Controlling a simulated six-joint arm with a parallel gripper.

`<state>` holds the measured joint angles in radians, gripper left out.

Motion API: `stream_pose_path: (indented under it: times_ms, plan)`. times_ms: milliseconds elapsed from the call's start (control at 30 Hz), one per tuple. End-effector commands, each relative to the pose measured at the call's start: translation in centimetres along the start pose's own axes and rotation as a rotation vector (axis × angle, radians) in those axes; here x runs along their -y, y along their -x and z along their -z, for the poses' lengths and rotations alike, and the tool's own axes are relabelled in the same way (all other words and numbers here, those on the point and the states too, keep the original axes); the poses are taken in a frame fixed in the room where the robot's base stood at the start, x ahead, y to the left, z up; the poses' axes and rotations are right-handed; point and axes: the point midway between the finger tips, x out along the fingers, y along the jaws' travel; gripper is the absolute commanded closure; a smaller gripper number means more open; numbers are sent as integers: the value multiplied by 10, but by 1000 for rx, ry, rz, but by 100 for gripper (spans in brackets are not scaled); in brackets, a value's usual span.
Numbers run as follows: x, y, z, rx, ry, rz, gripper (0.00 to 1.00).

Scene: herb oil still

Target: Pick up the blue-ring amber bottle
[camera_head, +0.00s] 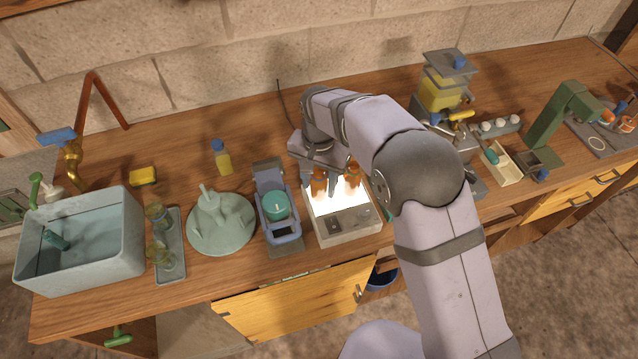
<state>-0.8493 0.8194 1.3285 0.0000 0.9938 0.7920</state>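Two small amber bottles stand on a brightly lit panel (322,206) at the centre of the bench: a left one (319,184) and a right one (352,174). No blue ring can be made out on either, so I cannot tell which is the blue-ring amber bottle. My gripper (333,187) points down over the panel, between the two bottles in the picture. Its fingers are small and partly lost in the glare. I cannot tell whether they touch a bottle or how far apart they are.
A sink (85,245) is at far left. A yellow-tank machine (440,92) and a cream tray (503,165) are right. My arm hides the bench right of the panel.

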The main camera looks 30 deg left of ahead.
Motion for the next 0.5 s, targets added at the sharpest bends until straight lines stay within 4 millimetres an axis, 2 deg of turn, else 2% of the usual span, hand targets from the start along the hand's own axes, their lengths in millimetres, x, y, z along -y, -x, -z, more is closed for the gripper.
stream_pose_path:
  times_ms: [33,100,133,500]
  plan:
    - [0,0,0,0,0,0,70]
    - [0,0,0,0,0,0,87]
    - [0,0,0,0,0,0,91]
    - [0,2,0,-1,0,1,91]
